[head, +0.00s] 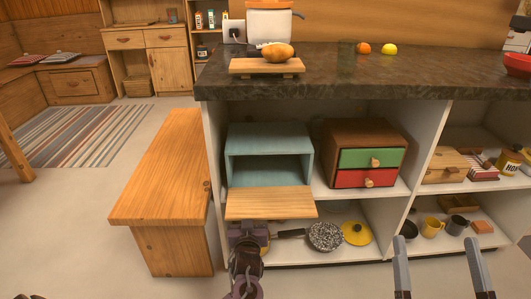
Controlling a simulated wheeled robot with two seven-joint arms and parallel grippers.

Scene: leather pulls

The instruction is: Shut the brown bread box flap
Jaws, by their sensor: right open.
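The bread box is a teal box (268,132) on the upper shelf under the counter. Its light brown wooden flap (270,203) is down and open, sticking out toward me past the shelf edge. The inside shows and looks empty. My right gripper (437,243) is at the bottom right, with two grey fingers apart and nothing between them. It is well to the right of the flap and not touching it. A dark and purple jointed piece stands below the flap's left end; I cannot tell whether it is my left arm. No left fingers show clearly.
A brown chest (359,133) with green and red drawers stands right of the box. A wooden bench (165,170) is close on the left. A pan (325,236) and yellow lid (357,233) lie on the lower shelf. A board (252,66) with bread is on the counter.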

